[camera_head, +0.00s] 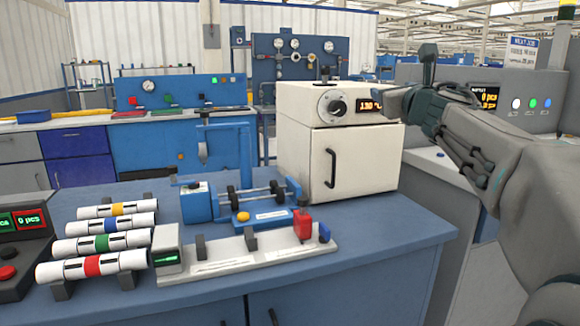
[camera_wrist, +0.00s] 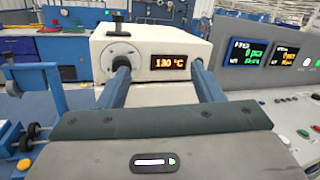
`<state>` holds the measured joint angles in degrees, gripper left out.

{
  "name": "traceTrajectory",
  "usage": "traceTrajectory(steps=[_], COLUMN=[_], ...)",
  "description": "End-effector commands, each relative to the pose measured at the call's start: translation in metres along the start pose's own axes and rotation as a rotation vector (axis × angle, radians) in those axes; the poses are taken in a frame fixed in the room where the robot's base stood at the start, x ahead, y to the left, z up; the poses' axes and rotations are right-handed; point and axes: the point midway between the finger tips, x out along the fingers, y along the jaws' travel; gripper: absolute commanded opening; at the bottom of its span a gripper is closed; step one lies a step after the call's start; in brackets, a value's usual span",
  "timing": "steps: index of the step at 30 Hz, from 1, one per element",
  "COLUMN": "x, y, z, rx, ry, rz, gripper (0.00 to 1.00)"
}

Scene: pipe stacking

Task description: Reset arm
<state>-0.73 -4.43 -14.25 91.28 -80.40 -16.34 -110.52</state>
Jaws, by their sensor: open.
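My gripper is open and empty. In the wrist view its two blue fingers (camera_wrist: 160,68) stand apart with nothing between them, in front of the white oven (camera_wrist: 150,40). In the head view my gripper (camera_head: 412,90) is raised at the upper right, by the oven's upper right corner; parts of its fingers are hard to make out. My arm reaches in from the right edge. The white oven (camera_head: 336,160) stands on the blue bench with its door closed and its display reading about 130 °C.
Several white pipes with yellow, blue, green and red bands (camera_head: 93,266) lie on supports at the left. A blue clamp rig (camera_head: 250,197) and a pale fixture (camera_head: 215,267) stand mid-bench. A grey control panel (camera_head: 520,88) is at the right. The bench's front right (camera_head: 390,235) is clear.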

Motion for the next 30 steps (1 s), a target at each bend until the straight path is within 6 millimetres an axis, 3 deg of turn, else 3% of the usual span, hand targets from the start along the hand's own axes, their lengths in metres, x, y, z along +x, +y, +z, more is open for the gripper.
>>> traceTrajectory(steps=[1, 5, 14, 20, 24, 30], x=[-0.004, -0.019, -0.078, -0.138, -0.19, -0.267], y=[-0.007, -0.018, -0.014, 0.011, 0.038, 0.082], z=[0.016, 0.013, -0.021, -0.048, -0.063, -0.073], rx=[0.146, 0.551, 1.429, 1.931, 2.214, 2.456], ry=[0.021, 0.078, 0.215, 0.279, 0.292, 0.234], rz=[-0.038, -0.158, -0.532, -0.899, -1.233, -1.766], gripper=[0.6, 0.6, 0.6, 0.6, 0.6, 0.6])
